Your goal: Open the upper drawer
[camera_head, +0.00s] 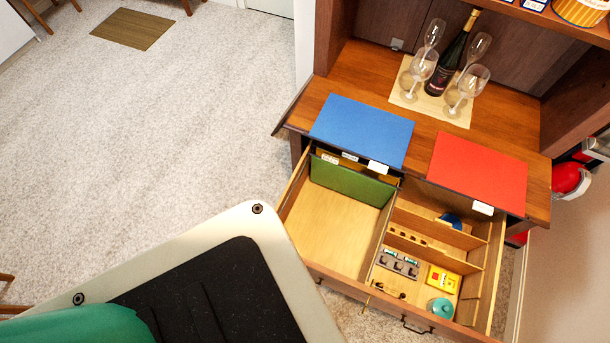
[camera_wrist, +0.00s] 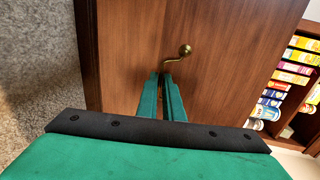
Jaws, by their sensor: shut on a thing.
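In the head view the hutch's wide wooden drawer (camera_head: 343,285) sits below the counter and is pulled out, its inside showing. Its left part is mostly bare, with a green panel (camera_head: 352,181) at the back. Its right part has wooden dividers. A dark handle (camera_head: 415,327) shows on its front. In the wrist view my gripper (camera_wrist: 166,76) has its green fingers closed around the stem of a brass handle (camera_wrist: 183,52) on a brown wooden panel (camera_wrist: 235,45). The round end of the handle sticks out past the fingertips. My fingers are not visible in the head view.
A bottle (camera_head: 452,55) and several glasses stand on a mat on the counter. Blue (camera_head: 362,130) and red (camera_head: 478,172) sheets lie at its front. Small items, including a yellow box (camera_head: 442,279), lie in the drawer. Open carpet (camera_head: 190,120) is at left.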

